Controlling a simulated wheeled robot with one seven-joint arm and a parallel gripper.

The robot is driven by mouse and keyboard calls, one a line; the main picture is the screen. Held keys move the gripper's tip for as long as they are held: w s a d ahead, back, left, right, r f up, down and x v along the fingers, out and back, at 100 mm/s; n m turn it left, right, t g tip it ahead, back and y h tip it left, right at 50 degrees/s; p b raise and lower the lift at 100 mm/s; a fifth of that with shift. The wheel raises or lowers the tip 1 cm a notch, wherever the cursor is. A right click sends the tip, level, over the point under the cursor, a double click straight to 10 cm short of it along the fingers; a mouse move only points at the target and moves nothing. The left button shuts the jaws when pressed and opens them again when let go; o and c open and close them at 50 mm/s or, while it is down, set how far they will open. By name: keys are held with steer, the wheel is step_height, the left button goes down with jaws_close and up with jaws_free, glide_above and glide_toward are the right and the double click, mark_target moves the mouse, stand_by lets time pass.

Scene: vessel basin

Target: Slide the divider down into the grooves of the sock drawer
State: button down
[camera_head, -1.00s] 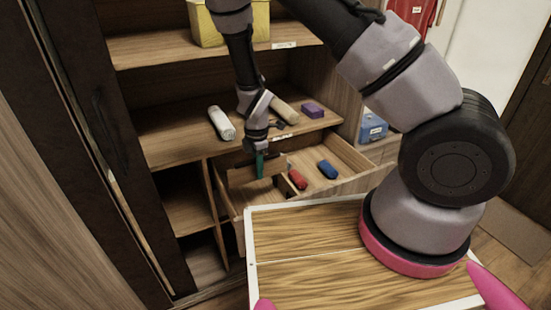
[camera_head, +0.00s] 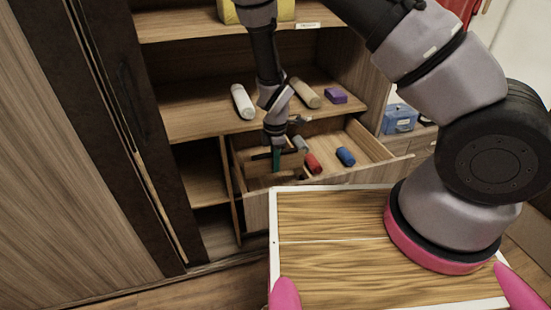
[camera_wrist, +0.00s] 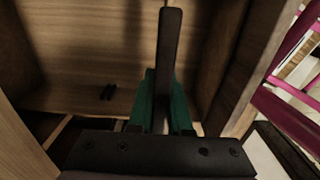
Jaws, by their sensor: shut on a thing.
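The drawer (camera_head: 362,176) is pulled out below the middle shelf. The divider (camera_head: 260,167) is a thin wooden board at the drawer's left part. My gripper (camera_head: 276,164) is shut on it from above with its green fingers. In the wrist view my gripper (camera_wrist: 162,105) has the dark, narrow edge of the divider (camera_wrist: 169,55) between its fingers. Rolled socks lie right of the divider: a grey one (camera_head: 300,144), a red one (camera_head: 313,163) and a blue one (camera_head: 345,156). The grooves and the divider's lower edge are hidden, so I cannot tell whether it is seated.
A white roll (camera_head: 242,101), a beige roll (camera_head: 305,93) and a purple block (camera_head: 335,96) lie on the shelf above the drawer. A blue box (camera_head: 399,118) stands to the right. Open compartments (camera_head: 203,172) are left of the drawer. The drawer's right part has free room.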

steer(key=shift+f, duration=1.85)
steer(key=shift+f, duration=3.25)
steer(key=c, duration=0.8)
jaws_free()
steer(key=shift+o, duration=0.2)
step_height(320, 180, up, 11)
steer(key=shift+f, duration=0.1)
